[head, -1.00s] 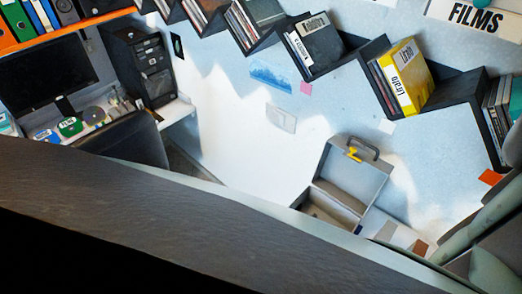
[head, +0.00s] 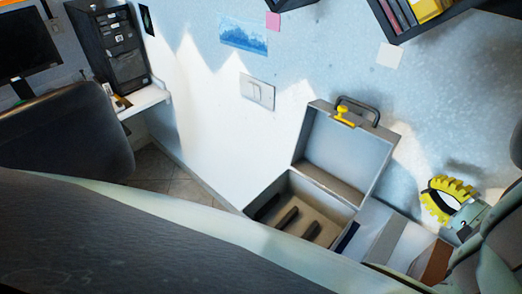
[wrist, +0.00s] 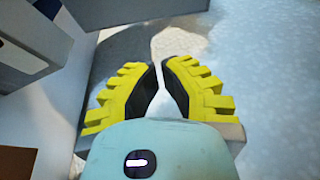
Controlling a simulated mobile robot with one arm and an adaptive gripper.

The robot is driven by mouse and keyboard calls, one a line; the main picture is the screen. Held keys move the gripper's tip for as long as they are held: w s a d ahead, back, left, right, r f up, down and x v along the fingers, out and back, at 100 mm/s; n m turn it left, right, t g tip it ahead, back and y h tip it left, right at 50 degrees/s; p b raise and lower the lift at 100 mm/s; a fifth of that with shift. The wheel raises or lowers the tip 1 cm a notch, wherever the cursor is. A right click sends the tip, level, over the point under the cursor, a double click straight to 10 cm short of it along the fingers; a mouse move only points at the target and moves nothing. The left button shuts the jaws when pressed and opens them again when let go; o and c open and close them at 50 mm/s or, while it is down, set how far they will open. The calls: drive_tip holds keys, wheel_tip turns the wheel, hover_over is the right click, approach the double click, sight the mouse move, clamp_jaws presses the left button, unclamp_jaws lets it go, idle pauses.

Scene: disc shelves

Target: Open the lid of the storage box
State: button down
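The grey storage box (head: 262,188) stands low against the wall in the head view. Its lid (head: 345,150) stands raised and tilted back at the hinge side. The lid has a dark handle (head: 357,110) and a yellow latch (head: 344,115) at its top edge. Dark slots show inside the box, and its near side is partly hidden by my own body. My gripper (head: 447,196), with yellow ribbed fingers, is right of the lid and apart from it. In the wrist view, the fingers (wrist: 160,67) are slightly parted with nothing between them.
A black disc shelf (head: 415,18) hangs at the upper right. A dark chair (head: 65,130), a desk (head: 148,100) and a computer tower (head: 112,45) are at the left. Tiled floor (head: 165,175) shows between the desk and the box.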

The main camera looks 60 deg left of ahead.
drive_tip(key=a+p, duration=0.2)
drive_tip(key=a, duration=0.8)
drive_tip(key=shift+w+f+p, duration=0.25)
drive_tip(key=shift+f+p, duration=0.05)
drive_tip(key=shift+f, duration=0.05)
drive_tip(key=shift+s+d+r+n+b, duration=0.15)
drive_tip(key=shift+s+r+n+b, duration=0.25)
drive_tip(key=shift+r+n+b, duration=0.15)
